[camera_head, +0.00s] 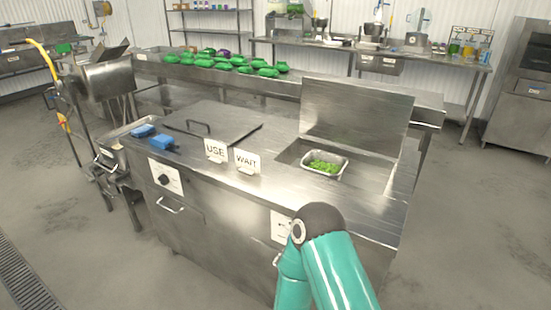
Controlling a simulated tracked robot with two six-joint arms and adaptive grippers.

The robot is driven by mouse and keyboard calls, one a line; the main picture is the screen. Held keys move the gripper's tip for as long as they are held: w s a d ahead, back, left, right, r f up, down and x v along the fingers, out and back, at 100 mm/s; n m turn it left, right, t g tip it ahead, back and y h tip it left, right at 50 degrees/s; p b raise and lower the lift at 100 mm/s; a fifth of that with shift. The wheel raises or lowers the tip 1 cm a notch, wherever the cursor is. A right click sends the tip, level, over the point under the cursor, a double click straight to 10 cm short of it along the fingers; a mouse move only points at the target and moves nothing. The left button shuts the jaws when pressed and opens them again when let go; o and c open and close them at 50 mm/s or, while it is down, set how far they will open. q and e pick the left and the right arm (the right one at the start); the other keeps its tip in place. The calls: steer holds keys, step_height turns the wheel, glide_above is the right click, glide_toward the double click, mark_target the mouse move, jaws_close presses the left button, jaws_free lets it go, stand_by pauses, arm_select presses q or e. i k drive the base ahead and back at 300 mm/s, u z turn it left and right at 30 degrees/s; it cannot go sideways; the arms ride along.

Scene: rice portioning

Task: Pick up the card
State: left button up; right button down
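Two white cards stand upright near the front edge of the steel counter. One card reads "USE" (215,151) and the other, just right of it, reads "WAIT" (246,161). Each seems to stand in a small holder. A teal arm of mine with a dark joint rises from the bottom, right of the cards and apart from them. Neither of my grippers shows, so I cannot see whether they are open or shut.
Left of the cards are a closed steel lid (213,128) with a handle and two blue sponges (161,142). Right of them, a metal pan (311,168) of green food sits in a recess under a raised lid (355,115). Green bundles (225,65) lie behind.

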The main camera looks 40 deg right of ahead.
mark_target(249, 163)
steer(key=u, duration=0.4)
steer(key=i, duration=0.1)
steer(key=z, duration=1.05)
steer(key=k, duration=0.85)
steer(key=z, duration=0.2)
steer(key=i, duration=0.7)
steer(key=u, duration=0.25)
steer(key=k, duration=0.65)
steer(key=z, duration=0.25)
steer(key=i, duration=0.8)
steer(key=u, duration=0.1)
